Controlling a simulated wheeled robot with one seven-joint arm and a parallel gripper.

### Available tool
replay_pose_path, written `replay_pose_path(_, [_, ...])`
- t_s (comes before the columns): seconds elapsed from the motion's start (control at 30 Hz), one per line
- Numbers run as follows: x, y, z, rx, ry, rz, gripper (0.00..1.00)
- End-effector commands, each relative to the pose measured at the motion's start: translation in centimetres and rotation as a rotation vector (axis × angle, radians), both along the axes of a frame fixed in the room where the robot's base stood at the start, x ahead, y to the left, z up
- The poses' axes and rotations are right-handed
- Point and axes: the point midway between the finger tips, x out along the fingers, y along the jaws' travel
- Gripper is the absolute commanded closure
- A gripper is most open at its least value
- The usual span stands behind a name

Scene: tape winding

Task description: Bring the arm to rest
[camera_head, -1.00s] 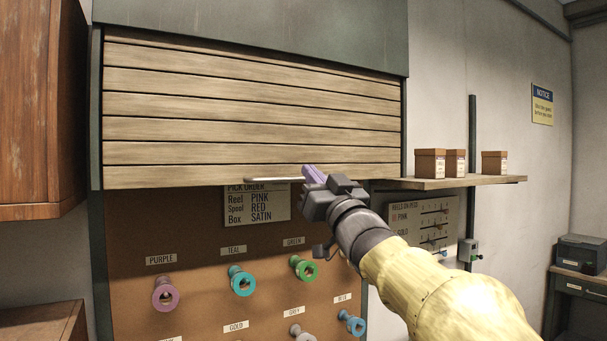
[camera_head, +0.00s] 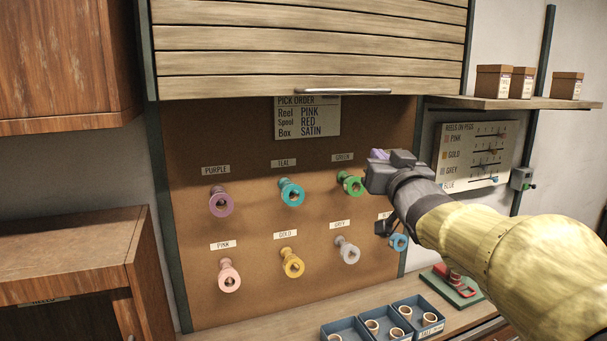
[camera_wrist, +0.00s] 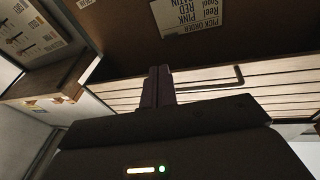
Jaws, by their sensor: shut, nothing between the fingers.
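My gripper (camera_head: 379,154) is raised in front of the pegboard, just right of the green reel (camera_head: 350,184). Its fingers are shut with nothing between them. In the wrist view the closed fingers (camera_wrist: 158,86) point towards the slatted shutter and its handle. My yellow arm reaches in from the lower right and covers part of the blue reel (camera_head: 398,243).
The slatted shutter (camera_head: 310,45) is raised, its handle (camera_head: 343,91) at the lower edge. Several reels hang on the pegboard (camera_head: 320,215). Boxes stand on a shelf (camera_head: 520,103) at right. Blue bins (camera_head: 345,328) and a red-green device (camera_head: 457,286) are on the counter.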

Motion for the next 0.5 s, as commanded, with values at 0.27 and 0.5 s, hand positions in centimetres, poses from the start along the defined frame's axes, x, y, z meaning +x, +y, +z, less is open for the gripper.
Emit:
replay_pose_path(0.27, [-2.7,-0.4,-16.7,-0.043,0.567,-0.118,1.0])
replay_pose_path(0.5, [-11.4,0.8,-28.5,-0.111,1.053,-0.111,1.0])
